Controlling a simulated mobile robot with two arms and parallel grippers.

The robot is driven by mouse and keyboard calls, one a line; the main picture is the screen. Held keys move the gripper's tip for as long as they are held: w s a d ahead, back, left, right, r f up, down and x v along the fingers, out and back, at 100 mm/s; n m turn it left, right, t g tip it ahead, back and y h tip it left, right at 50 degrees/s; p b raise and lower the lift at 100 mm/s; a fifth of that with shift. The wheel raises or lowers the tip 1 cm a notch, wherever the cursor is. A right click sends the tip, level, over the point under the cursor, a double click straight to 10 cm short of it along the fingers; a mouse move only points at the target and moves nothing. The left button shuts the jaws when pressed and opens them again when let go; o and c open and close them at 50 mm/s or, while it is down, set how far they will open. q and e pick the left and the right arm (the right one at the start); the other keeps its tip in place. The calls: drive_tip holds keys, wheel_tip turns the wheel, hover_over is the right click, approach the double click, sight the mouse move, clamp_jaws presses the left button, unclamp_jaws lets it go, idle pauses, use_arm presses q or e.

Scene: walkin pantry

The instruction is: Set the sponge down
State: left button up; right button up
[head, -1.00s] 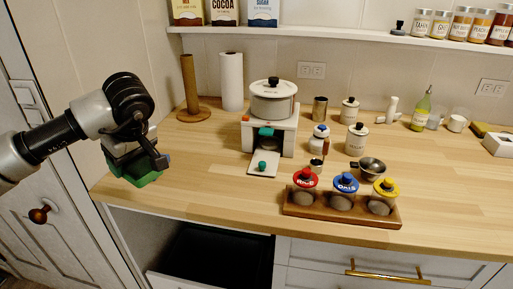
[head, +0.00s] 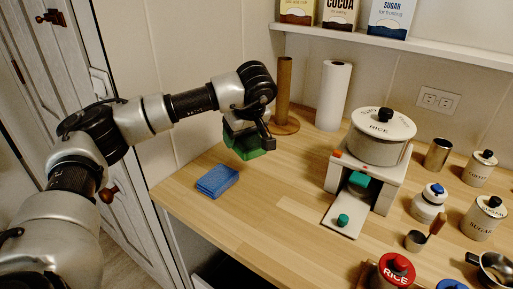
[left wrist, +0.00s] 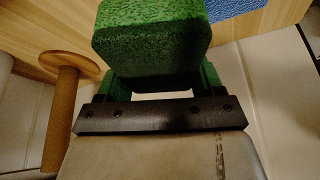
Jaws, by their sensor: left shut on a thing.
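My left gripper (head: 246,132) is shut on a green sponge (head: 250,145), a rounded, rough-textured block. The sponge is near the back left of the wooden counter, behind and to the right of a flat blue cloth or pad (head: 217,181). I cannot tell how far its underside is from the wood. In the left wrist view the sponge (left wrist: 150,45) fills the top middle between the fingers, and a corner of the blue pad (left wrist: 232,8) shows at the upper right. My right gripper is not in view.
A paper towel roll (head: 333,95) and a brown roll holder (head: 284,90) stand behind the gripper. The counter (head: 270,205) between pad and stand is clear.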

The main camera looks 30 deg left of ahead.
use_arm(q)
drive_tip(key=w+a+f, duration=0.1)
drive_tip(key=w, duration=0.1)
drive_tip(key=w+a+f, duration=0.1)
drive_tip(key=w+f, duration=0.1)
drive_tip(key=w+a+f, duration=0.1)
drive_tip(key=w, duration=0.2)
drive_tip(key=shift+a+f+p, duration=0.1)
drive_tip(key=shift+f+p, duration=0.15)
drive_tip(key=shift+p, duration=0.05)
drive_tip(key=shift+w+a+f, duration=0.1)
drive_tip(key=shift+f, duration=0.3)
wheel_tip(320, 180, down, 3)
drive_tip(key=shift+f, duration=0.25)
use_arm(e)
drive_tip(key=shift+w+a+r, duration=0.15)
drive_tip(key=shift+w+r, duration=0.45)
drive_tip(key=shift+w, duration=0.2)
use_arm(q)
drive_tip(key=shift+f, duration=0.1)
drive_tip(key=o, duration=0.9)
